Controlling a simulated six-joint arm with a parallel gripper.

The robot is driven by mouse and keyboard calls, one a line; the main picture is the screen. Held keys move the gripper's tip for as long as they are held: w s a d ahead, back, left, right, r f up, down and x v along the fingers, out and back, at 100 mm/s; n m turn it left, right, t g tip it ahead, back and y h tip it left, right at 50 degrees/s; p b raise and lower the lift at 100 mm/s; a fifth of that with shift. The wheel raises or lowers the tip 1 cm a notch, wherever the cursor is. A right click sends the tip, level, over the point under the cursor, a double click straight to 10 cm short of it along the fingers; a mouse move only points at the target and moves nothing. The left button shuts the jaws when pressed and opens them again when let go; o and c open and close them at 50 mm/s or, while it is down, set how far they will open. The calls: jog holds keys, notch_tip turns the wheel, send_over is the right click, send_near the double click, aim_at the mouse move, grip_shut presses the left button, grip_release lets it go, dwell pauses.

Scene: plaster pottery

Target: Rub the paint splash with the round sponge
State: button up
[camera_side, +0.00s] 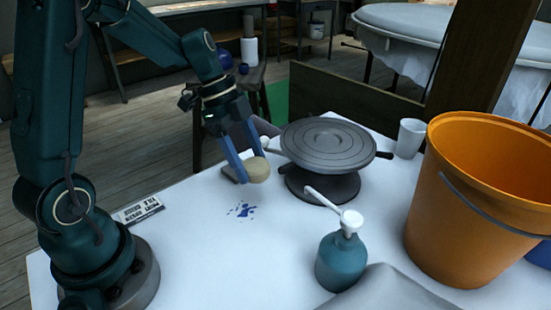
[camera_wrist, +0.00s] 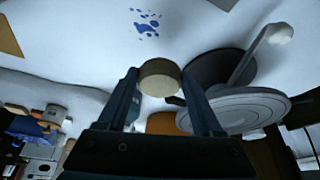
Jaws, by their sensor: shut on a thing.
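My gripper (camera_side: 249,165) is shut on the round sponge (camera_side: 257,169), a pale tan disc, and holds it above the white table (camera_side: 185,245). In the wrist view the sponge (camera_wrist: 160,77) sits between the two blue fingers of my gripper (camera_wrist: 160,88). The paint splash (camera_side: 242,210) is a cluster of small blue spots on the table, below and slightly left of the sponge in the side view. It shows uncovered near the top of the wrist view (camera_wrist: 146,22). The sponge is apart from the splash.
A grey banding wheel (camera_side: 328,143) stands behind and right of my gripper. A teal pump bottle (camera_side: 342,260), a large orange bucket (camera_side: 480,200) and a white cup (camera_side: 410,138) stand to the right. A printed card (camera_side: 138,210) lies at left. The table around the splash is clear.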

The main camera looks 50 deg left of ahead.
aim_at(264, 208)
jog(key=shift+d+m, duration=0.4)
jog(key=shift+d, duration=0.1)
jog(key=shift+w+d+f, duration=0.1)
jog(key=shift+d+f, duration=0.05)
jog(key=shift+f, duration=3.75)
jog(key=shift+s+f, duration=0.2)
jog(key=shift+c, duration=0.5)
jog(key=shift+s+f, duration=0.15)
jog(key=shift+s, duration=3.15)
jog(key=shift+w, duration=3.5)
jog(key=shift+w+r, duration=0.15)
jog(key=shift+r, duration=3.95)
